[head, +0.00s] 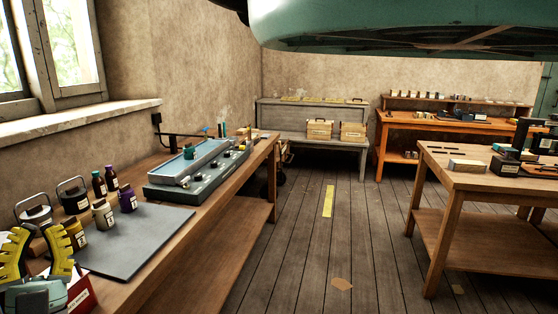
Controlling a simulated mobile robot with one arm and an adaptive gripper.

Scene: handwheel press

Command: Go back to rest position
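My gripper (46,238) is at the lower left corner of the head view, with its yellow fingers pointing up and spread apart. It is open, and I see nothing held between the fingers. It is over the near end of the long wooden workbench (170,275), in front of several jars. The rest of my arm is mostly outside the picture. No handwheel press can be made out clearly.
Dark-lidded jars (104,213) and a grey mat (140,245) are beside the gripper. A red box (82,296) is close on its right. A blue-grey tray unit (195,170) stands farther along. The plank floor (310,245) is open up to the right-hand table (480,180).

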